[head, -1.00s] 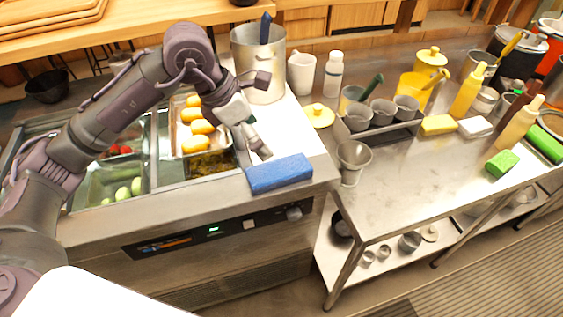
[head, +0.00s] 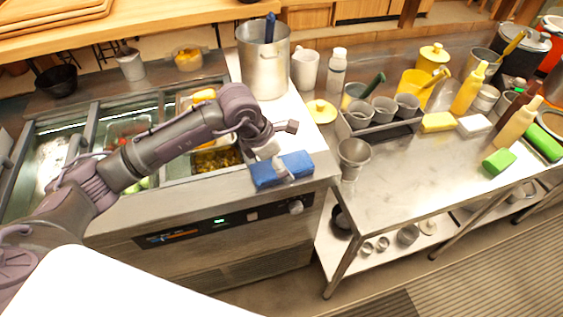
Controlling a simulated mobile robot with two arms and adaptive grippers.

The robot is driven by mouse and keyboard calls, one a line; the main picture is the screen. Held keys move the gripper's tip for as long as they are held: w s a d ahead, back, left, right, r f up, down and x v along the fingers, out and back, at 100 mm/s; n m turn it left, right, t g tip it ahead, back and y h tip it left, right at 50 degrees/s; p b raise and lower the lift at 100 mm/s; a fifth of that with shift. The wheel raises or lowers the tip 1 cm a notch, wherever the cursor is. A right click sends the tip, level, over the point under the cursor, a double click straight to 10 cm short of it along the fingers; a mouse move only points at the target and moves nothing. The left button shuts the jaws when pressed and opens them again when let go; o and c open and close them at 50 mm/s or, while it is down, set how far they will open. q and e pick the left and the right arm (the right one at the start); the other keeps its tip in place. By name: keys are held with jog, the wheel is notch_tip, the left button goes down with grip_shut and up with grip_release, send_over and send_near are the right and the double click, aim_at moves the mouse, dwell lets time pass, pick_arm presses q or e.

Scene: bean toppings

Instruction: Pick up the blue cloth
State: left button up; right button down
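The blue cloth (head: 267,174) is a folded, block-like bundle on the front right corner of the steel counter with the food bins. My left gripper (head: 281,168) comes down over the middle of the cloth from above. A light grey finger lies across its top and front face. The wrist hides part of the gripper, so I cannot tell whether the fingers are closed on the cloth. The cloth appears to rest on the counter. My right gripper is not in view.
A steel cup (head: 353,158) stands right of the cloth, on the corner of the steel table (head: 420,170). A tall steel pot (head: 264,70) stands behind the gripper. Food bins (head: 213,160) lie left of the cloth.

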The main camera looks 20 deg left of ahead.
pick_arm(q)
jog(key=shift+w+d+f, duration=0.1)
jog(key=shift+d+f, duration=0.05)
jog(key=shift+f, duration=0.45)
jog(key=c, duration=1.2)
jog(key=shift+r, duration=0.15)
jog(key=shift+r+b, duration=0.3)
jog(key=shift+r, duration=0.2)
notch_tip(320, 180, up, 3)
jog(key=shift+f+b, duration=0.15)
jog(key=shift+b, duration=0.5)
jog(key=s+d+r+b, duration=0.2)
jog(key=s+d+r, duration=0.3)
jog(key=s, duration=0.5)
jog(key=shift+s+d+r+b, duration=0.15)
jog(key=shift+d+r+b, duration=0.15)
jog(key=shift+r, duration=0.8)
